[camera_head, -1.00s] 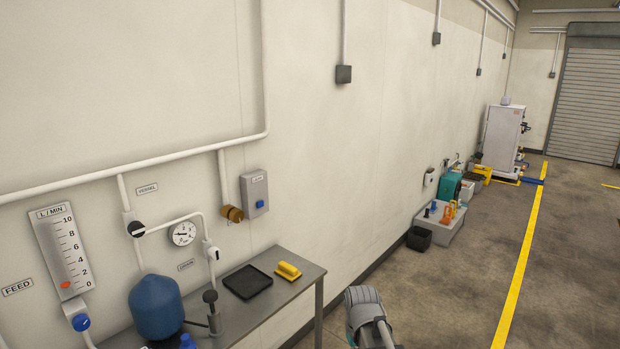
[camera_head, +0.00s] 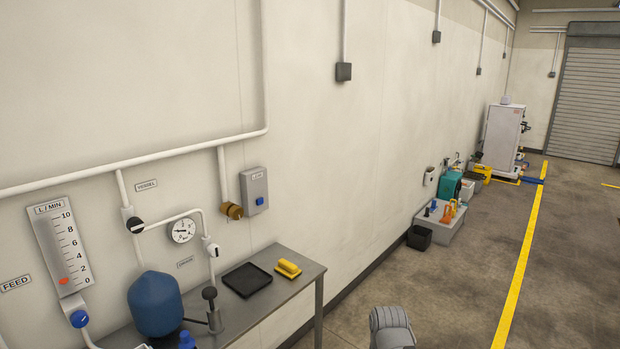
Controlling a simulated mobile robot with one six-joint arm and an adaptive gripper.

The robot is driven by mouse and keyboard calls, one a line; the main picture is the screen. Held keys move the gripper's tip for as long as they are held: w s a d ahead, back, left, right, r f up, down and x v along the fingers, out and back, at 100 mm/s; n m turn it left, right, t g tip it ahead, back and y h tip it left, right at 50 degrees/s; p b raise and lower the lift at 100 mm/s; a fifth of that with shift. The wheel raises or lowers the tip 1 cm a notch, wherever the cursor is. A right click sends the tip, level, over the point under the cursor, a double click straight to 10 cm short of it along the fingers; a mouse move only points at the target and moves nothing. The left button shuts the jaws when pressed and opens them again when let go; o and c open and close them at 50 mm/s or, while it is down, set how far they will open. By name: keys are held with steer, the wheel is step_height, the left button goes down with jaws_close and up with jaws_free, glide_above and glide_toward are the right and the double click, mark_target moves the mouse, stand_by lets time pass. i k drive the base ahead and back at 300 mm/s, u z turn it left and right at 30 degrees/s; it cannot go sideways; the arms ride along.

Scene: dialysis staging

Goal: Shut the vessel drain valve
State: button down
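The blue vessel (camera_head: 155,304) stands on the metal bench at the lower left. White piping rises from it past a black-handled valve (camera_head: 135,225) near the VESSEL label (camera_head: 146,185). A branch pipe runs right and down to a second valve (camera_head: 212,250) with a dark and white handle. A small label (camera_head: 185,262) beside that branch is too small to read surely. I cannot tell whether either valve is open or shut. My gripper is not in view; only a grey rounded part of my arm shows at the bottom edge, right of the bench.
A dial gauge (camera_head: 182,230) hangs between the two valves. A black tray (camera_head: 247,279) and a yellow block (camera_head: 288,269) lie on the bench (camera_head: 262,312). The floor right of the bench is largely clear.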

mark_target(214, 250)
steer(key=u, duration=1.35)
